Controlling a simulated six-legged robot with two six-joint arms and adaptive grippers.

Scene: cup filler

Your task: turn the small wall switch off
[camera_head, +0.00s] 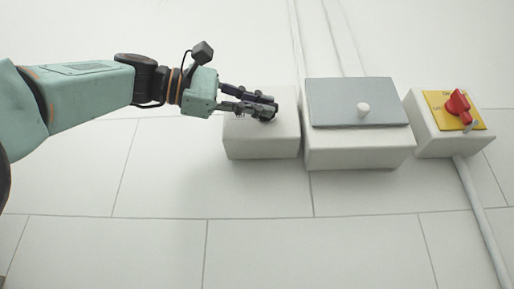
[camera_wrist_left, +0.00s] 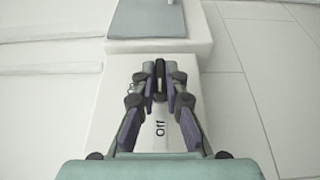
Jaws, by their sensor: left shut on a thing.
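The small wall switch box (camera_head: 262,145) is white and sits at the left of a row of boxes on the wall. My left gripper (camera_head: 273,107) reaches in from the left over its front face. In the left wrist view my left gripper (camera_wrist_left: 158,72) is shut on a dark switch lever (camera_wrist_left: 159,86), with one finger on each side. An "Off" label (camera_wrist_left: 160,128) shows on the box face between the fingers. The fingers hide most of the lever and part of the box face. My right gripper is not in view.
Right of it is a larger white box with a grey cover (camera_head: 335,102) and a white knob (camera_head: 363,109). Farther right is a box with a yellow plate (camera_head: 436,98) and a red rotary switch (camera_head: 458,103).

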